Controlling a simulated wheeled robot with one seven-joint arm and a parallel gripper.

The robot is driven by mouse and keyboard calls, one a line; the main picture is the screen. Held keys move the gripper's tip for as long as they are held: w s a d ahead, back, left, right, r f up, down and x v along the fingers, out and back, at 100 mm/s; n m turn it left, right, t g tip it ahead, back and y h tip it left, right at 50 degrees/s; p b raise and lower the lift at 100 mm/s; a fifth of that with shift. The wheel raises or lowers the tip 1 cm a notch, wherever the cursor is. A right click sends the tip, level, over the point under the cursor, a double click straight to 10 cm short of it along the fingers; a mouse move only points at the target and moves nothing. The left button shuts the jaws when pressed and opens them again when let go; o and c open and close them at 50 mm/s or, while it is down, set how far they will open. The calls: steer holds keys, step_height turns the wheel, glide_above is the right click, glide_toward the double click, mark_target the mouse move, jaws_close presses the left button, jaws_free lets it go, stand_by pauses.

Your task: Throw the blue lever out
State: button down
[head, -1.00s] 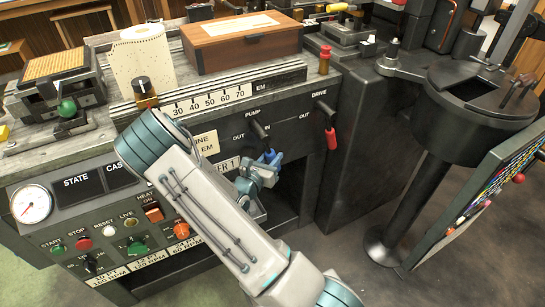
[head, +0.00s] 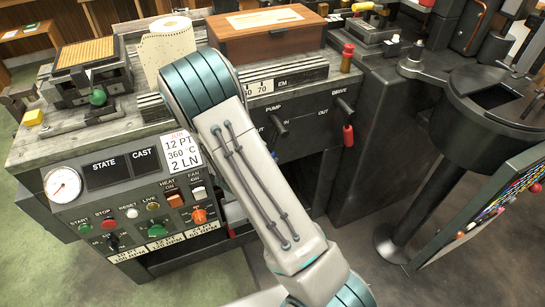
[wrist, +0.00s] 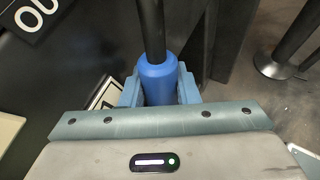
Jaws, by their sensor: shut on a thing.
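The blue lever (head: 281,128) is a black rod with a blue grip, on the dark machine front below the PUMP label. In the head view its lower end is mostly hidden by my arm. In the wrist view its blue grip (wrist: 158,70) stands between the pale blue fingers of my gripper (wrist: 158,92), which are shut around it. The black rod runs up out of the grip, away from my palm. My gripper is hidden behind my arm in the head view. The OUT label (wrist: 36,14) shows at upper left in the wrist view.
A lever with a red grip (head: 348,136) hangs to the right, below DRIVE. Left are the control panel (head: 120,185) with buttons and a gauge (head: 62,185). A wooden box (head: 265,38) sits on top. A round black stand (head: 490,110) is at right.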

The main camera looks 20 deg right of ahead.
steer(key=shift+a, duration=0.25)
steer(key=c, duration=1.4)
jaws_free()
steer(key=shift+a+r, duration=0.1)
steer(key=p+v, duration=0.1)
steer(key=v, duration=1.2)
steer(key=shift+s+a+r, duration=0.1)
steer(key=shift+s+r, duration=0.15)
steer(key=shift+r, duration=0.1)
steer(key=shift+r+p, duration=0.1)
steer(key=shift+p, duration=0.2)
